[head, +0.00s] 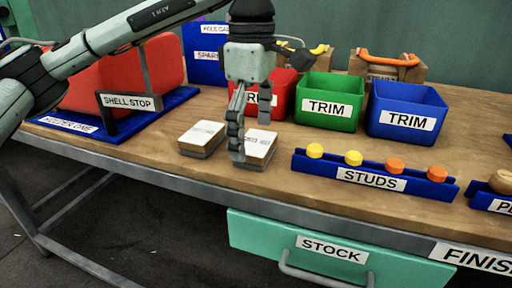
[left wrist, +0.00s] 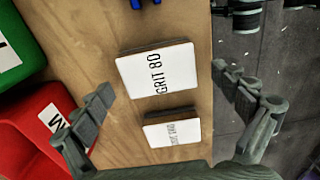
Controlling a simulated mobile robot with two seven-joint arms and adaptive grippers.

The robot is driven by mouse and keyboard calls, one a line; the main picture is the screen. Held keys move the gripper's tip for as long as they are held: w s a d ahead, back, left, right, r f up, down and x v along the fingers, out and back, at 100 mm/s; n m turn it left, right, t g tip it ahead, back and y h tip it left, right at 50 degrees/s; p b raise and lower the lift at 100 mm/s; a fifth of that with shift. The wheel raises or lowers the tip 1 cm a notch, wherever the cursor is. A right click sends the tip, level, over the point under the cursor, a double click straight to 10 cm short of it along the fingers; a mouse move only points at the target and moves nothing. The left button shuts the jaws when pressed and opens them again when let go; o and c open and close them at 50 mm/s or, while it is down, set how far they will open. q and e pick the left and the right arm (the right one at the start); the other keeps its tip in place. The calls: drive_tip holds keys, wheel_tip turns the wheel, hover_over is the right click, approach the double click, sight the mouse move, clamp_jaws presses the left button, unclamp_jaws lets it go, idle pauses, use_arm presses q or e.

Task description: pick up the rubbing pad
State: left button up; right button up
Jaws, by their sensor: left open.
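Two flat blocks with white tops lie on the wooden bench. The right one (head: 259,147) reads GRIT 80 in the left wrist view (left wrist: 158,72). The left one (head: 202,138) has a smaller label that I cannot read clearly, and it also shows in the left wrist view (left wrist: 174,131). I cannot tell from the labels which is the rubbing pad. My left gripper (head: 238,150) points down at the GRIT 80 block and hides part of its left side. Its fingers are open and apart, one to each side of that block in the left wrist view (left wrist: 163,80). It holds nothing.
A red bin (head: 278,90), a green bin (head: 328,98) and a blue bin (head: 406,108) stand behind the blocks. A blue STUDS rack (head: 372,181) lies to the right. A SHELL STOP fixture (head: 129,101) stands left. The bench front by the blocks is clear.

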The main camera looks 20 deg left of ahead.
use_arm(q)
drive_tip(key=shift+f, duration=0.3)
drive_tip(key=shift+c, duration=0.6)
drive_tip(key=c, duration=1.1)
drive_tip(key=shift+r, duration=0.1)
